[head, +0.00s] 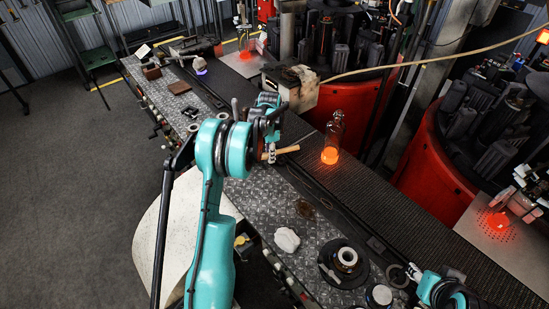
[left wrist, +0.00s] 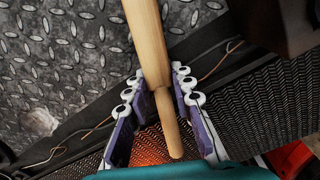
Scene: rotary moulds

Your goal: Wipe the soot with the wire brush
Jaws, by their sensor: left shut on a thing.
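My left gripper (head: 268,150) is shut on a pale wooden handle, held above the edge between the diamond plate and the conveyor. The handle (left wrist: 150,45) runs up between the fingers (left wrist: 158,80) in the left wrist view and leaves the top of the picture. I take it for the wire brush's handle (head: 288,149); its bristles do not show clearly. I cannot make out the soot for certain; a dark brown patch or thing (head: 306,208) lies on the diamond plate. A teal and black end of my right arm (head: 440,290) shows at the lower right; its fingers are unclear.
A glowing orange bottle (head: 330,150) stands on the dark conveyor (head: 400,205) just right of my left gripper. A white crumpled cloth (head: 287,240) and a round black dish (head: 344,272) lie on the diamond plate. Red mould machines (head: 425,160) stand behind the conveyor.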

